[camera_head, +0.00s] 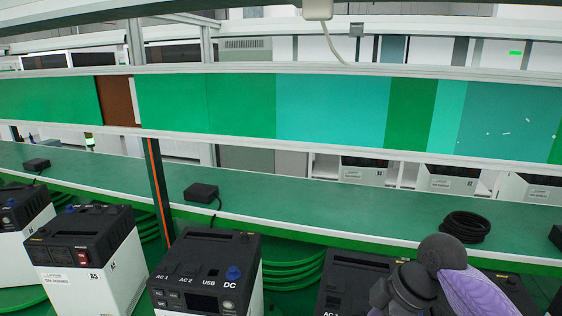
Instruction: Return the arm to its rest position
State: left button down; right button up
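Part of my arm, rounded dark grey joints with a purple link (478,290), comes in at the lower right. It stands in front of a black-topped power unit (345,285) and hides much of it. No fingertips of either gripper show in the head view. My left arm is not in view.
Several white units with black tops, such as one marked A5 (88,255) and one marked AC 1, AC 2, USB and DC (205,268), line the front. Behind them runs a green bench (320,206) with a black box (201,193) and a coiled black cable (465,227). A dark post (158,190) rises at left.

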jog(key=s+a+f+m+t, duration=0.1)
jog(key=s+a+f+m, duration=0.45)
jog(key=s+f, duration=0.4)
jog(key=s+d+f+m+t+h, duration=0.15)
jog(key=s+d+m+h, duration=0.25)
jog(key=s+m, duration=0.5)
jog(key=s+f+n+g+b, duration=0.1)
jog(key=s+f+b, duration=0.2)
jog(key=f+b, duration=1.1)
jog(key=s+f+n+g+b, duration=0.1)
jog(key=s+f+b, duration=0.25)
jog(key=f, duration=2.15)
pick_arm(q)
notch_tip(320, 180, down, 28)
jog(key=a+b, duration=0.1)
jog(key=b, duration=0.9)
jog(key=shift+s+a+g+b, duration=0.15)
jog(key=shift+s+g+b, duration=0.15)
pick_arm(e)
jog(key=s+d+f, duration=0.1)
jog(key=s+f, duration=0.4)
jog(key=f, duration=0.4)
jog(key=s+d+f+g, duration=0.1)
jog(key=s+d+f, duration=0.1)
jog(key=s+f, duration=0.4)
notch_tip(320, 180, down, 3)
jog(key=shift+s+d+f, duration=0.1)
jog(key=shift+s+d, duration=0.05)
jog(key=shift+s, duration=0.1)
